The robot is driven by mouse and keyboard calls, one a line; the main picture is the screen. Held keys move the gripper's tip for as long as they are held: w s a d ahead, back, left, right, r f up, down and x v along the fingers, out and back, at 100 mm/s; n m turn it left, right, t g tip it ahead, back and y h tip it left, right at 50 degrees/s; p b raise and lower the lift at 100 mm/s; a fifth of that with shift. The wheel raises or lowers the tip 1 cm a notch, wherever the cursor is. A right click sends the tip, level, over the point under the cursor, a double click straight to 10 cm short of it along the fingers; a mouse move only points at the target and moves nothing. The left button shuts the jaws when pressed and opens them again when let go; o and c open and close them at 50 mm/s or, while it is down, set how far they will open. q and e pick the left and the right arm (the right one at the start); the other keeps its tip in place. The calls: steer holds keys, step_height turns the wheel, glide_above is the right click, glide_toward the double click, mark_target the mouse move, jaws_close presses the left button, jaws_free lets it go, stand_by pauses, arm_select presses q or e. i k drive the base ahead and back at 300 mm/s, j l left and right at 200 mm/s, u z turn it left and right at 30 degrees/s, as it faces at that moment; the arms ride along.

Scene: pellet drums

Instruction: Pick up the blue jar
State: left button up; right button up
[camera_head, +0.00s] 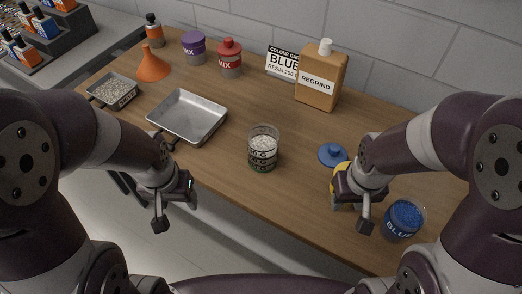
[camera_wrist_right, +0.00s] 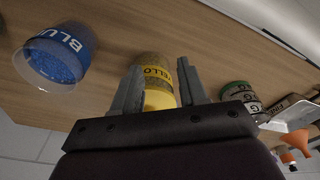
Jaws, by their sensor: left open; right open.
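The blue jar (camera_head: 404,220) is a clear, lidless tub of blue pellets labelled BLUE. It stands upright near the table's front right edge in the head view, and shows at the upper left of the right wrist view (camera_wrist_right: 60,55). My right gripper (camera_head: 353,214) is open and empty, to the left of the blue jar and apart from it. In the right wrist view its fingers (camera_wrist_right: 160,88) frame a yellow jar (camera_wrist_right: 157,72), mostly hidden behind my wrist in the head view (camera_head: 337,182). My left gripper (camera_head: 175,212) is open and empty in front of the table's front edge.
A blue lid (camera_head: 332,154) lies behind the yellow jar. A jar of pale pellets (camera_head: 263,147) stands mid-table, with a metal tray (camera_head: 187,116) to its left. A regrind container (camera_head: 320,76), red-lidded jar (camera_head: 229,58), purple-lidded jar (camera_head: 194,48) and orange funnel (camera_head: 153,65) stand behind.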

mark_target(406, 217)
steer(key=z, duration=1.65)
steer(key=k+l, duration=0.15)
steer(key=l, duration=0.15)
steer(key=k+l+u, duration=0.1)
steer(key=l, duration=0.25)
steer(key=k+l, duration=0.15)
steer(key=l, duration=0.15)
